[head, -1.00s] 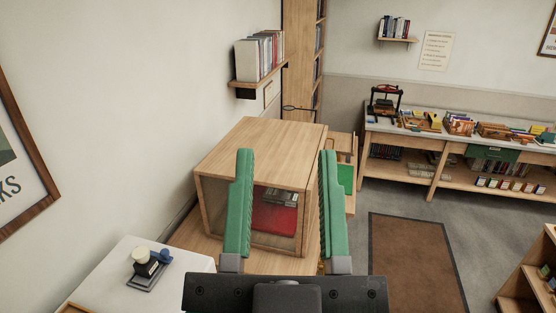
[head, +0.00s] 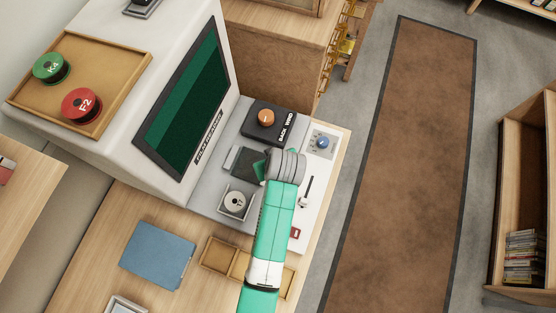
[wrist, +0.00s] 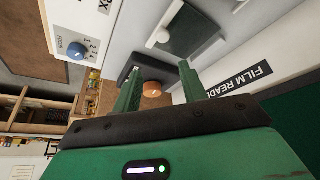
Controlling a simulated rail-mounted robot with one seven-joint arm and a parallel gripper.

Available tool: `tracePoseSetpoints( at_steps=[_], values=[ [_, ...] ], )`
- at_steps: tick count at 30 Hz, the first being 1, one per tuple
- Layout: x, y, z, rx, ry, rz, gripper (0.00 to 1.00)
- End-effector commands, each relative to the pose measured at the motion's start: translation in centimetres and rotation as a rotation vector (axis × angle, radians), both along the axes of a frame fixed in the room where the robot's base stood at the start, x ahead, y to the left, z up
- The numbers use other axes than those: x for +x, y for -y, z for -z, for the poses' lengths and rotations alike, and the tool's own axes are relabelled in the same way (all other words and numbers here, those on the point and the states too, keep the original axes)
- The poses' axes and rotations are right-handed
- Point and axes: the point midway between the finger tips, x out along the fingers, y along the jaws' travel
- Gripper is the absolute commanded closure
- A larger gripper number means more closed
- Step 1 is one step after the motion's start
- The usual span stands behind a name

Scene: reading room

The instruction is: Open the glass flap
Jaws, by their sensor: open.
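The film reader (head: 215,50) is a white body with a dark green screen. On its grey deck, a dark glass plate in a grey frame (head: 250,164) appears to be the glass flap, lying flat and partly hidden by my wrist. The fingertips show just below the flap, near an orange knob (wrist: 152,89). I cannot tell their height above the deck.
The black back-wind box with its orange knob (head: 265,117) stands beyond the flap. A blue focus dial (head: 323,142) is at the right. A spool (head: 234,203) sits nearer. A blue folder (head: 158,255) and a wooden tray (head: 220,256) lie on the desk.

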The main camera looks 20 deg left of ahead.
Motion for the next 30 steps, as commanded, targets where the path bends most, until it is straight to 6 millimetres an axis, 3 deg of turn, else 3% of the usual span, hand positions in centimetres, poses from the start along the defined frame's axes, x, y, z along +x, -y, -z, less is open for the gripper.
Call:
tracePoseSetpoints(
  at_steps=[1, 5, 8, 18, 30],
  values=[
    [-0.7, -0.1, 1.3, -0.004, -0.026, -0.014, 0.58],
    [-1.3, -0.2, 1.9, -0.008, -0.047, -0.027, 0.58],
    [-1.0, -0.3, 2.4, -0.008, -0.046, -0.025, 0.58],
    [0.6, -1.9, 7.9, -0.007, -0.044, -0.024, 0.58],
    [1.0, -2.3, 8.9, -0.007, -0.041, -0.022, 0.58]
  ],
)
